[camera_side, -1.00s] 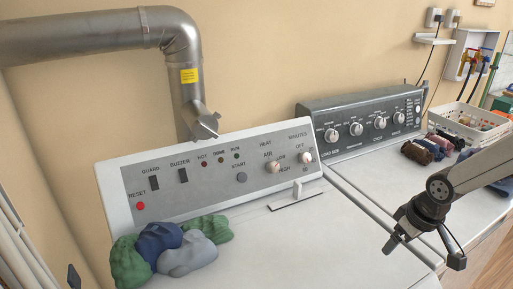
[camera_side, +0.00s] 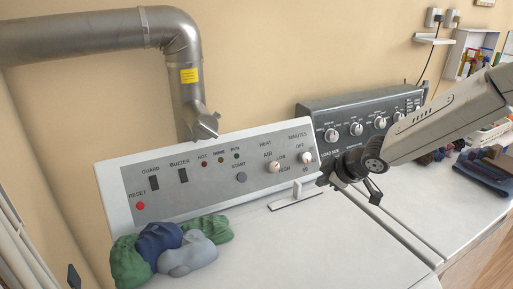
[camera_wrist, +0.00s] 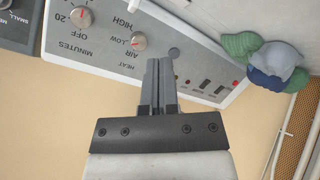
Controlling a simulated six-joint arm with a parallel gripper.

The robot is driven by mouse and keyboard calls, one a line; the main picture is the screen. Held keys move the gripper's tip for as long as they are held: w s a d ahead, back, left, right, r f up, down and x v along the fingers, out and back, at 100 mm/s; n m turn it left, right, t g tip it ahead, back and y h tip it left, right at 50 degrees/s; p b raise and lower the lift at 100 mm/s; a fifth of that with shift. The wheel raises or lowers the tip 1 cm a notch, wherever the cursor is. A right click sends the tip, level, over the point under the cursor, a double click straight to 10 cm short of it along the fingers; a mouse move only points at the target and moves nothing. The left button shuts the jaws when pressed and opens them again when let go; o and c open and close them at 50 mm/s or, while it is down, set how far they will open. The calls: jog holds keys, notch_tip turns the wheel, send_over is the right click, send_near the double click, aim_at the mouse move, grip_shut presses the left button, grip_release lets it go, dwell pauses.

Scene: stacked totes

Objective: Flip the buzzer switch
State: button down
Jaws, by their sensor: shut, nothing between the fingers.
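The buzzer switch (camera_side: 183,175) is a dark rocker under the BUZZER label on the light grey control panel (camera_side: 117,182) in the side view. A similar guard switch (camera_side: 153,183) is to its left. The upside-down wrist view also shows the buzzer switch (camera_wrist: 204,84), right of the fingers. I cannot tell the switch's position. My gripper (camera_side: 323,180) is near the panel's right end in the side view, well right of the switch and apart from it. In the wrist view my gripper (camera_wrist: 159,62) is shut and empty, its fingers covering part of the panel.
Green, blue and grey cloths (camera_side: 188,253) lie in front of the panel's left part. Heat knob (camera_side: 274,167) and minutes knob (camera_side: 305,156) are near my gripper. A dark second panel (camera_side: 345,111) stands behind it.

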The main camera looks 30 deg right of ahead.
aim_at(183, 175)
jog(key=w+a+r+n+y, duration=0.1)
jog(key=w+a+n+y, duration=0.3)
jog(key=a+n, duration=0.3)
jog(key=w+a+r+n+y, duration=0.1)
jog(key=w+a+n+y, duration=0.4)
jog(key=a, duration=0.8)
jog(key=w+n, duration=0.2)
jog(key=shift+a+r+n, duration=0.25)
jog(key=shift+r+n, duration=0.05)
jog(key=shift+r, duration=0.1)
jog(key=shift+a+f, duration=0.1)
jog(key=shift+x, duration=4.85)
jog(key=shift+w+f, duration=1.3)
jog(key=shift+w, duration=0.3)
